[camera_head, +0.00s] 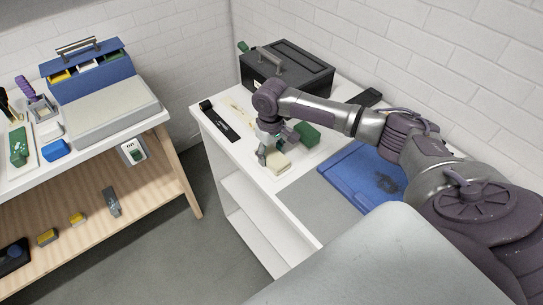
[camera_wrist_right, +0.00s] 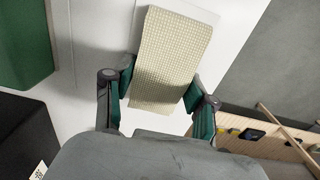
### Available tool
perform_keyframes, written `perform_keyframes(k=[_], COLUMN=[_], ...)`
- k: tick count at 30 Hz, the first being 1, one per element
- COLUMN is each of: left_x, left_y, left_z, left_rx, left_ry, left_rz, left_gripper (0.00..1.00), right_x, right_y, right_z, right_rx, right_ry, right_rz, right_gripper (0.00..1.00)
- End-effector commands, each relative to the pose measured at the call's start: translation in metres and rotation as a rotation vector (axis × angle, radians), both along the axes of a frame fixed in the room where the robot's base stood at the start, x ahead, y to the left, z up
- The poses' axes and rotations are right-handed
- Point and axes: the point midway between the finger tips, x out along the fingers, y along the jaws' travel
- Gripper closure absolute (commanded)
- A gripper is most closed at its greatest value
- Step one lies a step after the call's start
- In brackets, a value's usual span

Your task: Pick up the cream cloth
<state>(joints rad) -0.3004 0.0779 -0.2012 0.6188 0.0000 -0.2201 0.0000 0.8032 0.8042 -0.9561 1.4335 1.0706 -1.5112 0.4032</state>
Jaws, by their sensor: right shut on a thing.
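The cream cloth (camera_head: 279,166) is a small folded, waffle-textured pad at the near left part of the white counter. In the right wrist view the cloth (camera_wrist_right: 172,55) lies between the two green-padded fingers, which touch its sides. My right gripper (camera_head: 268,152) reaches down from above and is shut on the cloth. I cannot tell whether the cloth is clear of the counter. My left gripper is not in view.
A green block (camera_head: 307,134) stands close to the right gripper. Behind are a black case (camera_head: 287,70) and a black strip (camera_head: 221,122). A blue tray (camera_head: 345,172) lies to the right. A second bench (camera_head: 100,135) stands left across a gap.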

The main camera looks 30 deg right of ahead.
Motion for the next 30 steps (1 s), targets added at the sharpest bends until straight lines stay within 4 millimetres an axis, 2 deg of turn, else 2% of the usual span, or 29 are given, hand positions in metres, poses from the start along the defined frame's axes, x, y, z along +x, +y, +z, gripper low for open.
perform_keyframes(k=[8,14,21,25,30], left_x=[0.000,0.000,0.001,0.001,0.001], left_y=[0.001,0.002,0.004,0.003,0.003], left_z=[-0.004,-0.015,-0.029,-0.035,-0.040], left_rx=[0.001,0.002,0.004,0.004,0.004], left_ry=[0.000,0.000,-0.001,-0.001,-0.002], left_rz=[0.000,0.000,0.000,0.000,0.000], left_gripper=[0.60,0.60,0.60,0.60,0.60], right_x=[0.001,0.001,-0.024,-0.034,-0.043], right_y=[0.000,-0.002,-0.057,-0.080,-0.099], right_z=[0.010,0.042,0.073,0.089,0.103], right_rx=[0.001,0.000,-0.003,-0.003,-0.001], right_ry=[-0.003,-0.005,-0.001,-0.001,0.000], right_rz=[-0.001,-0.001,-0.005,-0.004,-0.003], right_gripper=[0.78,0.78,0.78,0.78,0.78])
